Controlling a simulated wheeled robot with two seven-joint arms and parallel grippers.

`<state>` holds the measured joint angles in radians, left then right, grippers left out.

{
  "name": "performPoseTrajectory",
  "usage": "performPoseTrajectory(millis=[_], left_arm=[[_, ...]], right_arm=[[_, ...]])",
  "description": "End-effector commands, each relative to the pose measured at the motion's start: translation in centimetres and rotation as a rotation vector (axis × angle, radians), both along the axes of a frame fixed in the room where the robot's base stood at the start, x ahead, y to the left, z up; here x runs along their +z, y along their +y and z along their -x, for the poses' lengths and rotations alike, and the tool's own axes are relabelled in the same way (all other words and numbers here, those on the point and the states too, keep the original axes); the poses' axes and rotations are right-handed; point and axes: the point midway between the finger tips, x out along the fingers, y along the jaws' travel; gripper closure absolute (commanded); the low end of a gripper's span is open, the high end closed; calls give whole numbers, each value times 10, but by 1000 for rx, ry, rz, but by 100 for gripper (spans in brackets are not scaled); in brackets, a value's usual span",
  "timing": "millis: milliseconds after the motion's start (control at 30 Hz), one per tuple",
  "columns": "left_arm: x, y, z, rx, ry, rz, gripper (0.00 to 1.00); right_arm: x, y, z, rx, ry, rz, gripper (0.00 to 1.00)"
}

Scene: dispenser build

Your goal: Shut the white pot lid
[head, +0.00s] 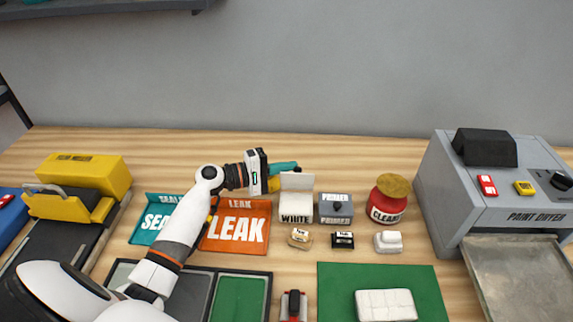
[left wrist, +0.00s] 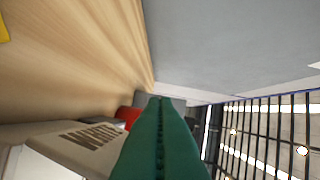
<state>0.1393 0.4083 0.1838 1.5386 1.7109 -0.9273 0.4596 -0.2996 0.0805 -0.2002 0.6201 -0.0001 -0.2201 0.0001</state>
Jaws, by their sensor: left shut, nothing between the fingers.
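The white pot (head: 296,213), labelled WHITE, stands on the table in the middle of the head view. Its lid (head: 297,181) stands upright, open, at the pot's back edge. My left gripper (head: 296,168) reaches in from the left with its teal fingers shut and empty. The fingertips are at the upper back of the lid; I cannot tell whether they touch it. In the left wrist view the shut fingers (left wrist: 160,105) point past a pale labelled block (left wrist: 75,150), which seems to be the white pot. My right gripper is not in view.
Right of the pot stand a grey-blue PRIMER pot (head: 336,209) and a red CLEAR jar (head: 388,206). Small labelled blocks (head: 343,240) sit in front. The paint dryer (head: 500,190) stands at right.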

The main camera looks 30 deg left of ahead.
Motion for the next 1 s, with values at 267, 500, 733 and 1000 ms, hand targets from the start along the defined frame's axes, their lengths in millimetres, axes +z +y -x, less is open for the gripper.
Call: performPoseTrajectory(millis=[267, 500, 733, 1000], left_arm=[[2, -8, 16, -1, 2, 1, 100], [1, -13, 27, -1, 1, 1, 100], [0, -15, 32, 0, 1, 1, 100], [-1, -17, 34, 0, 1, 1, 100]], right_arm=[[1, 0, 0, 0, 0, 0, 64], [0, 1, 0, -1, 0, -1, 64], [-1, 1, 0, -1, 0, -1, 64], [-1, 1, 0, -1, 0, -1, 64]])
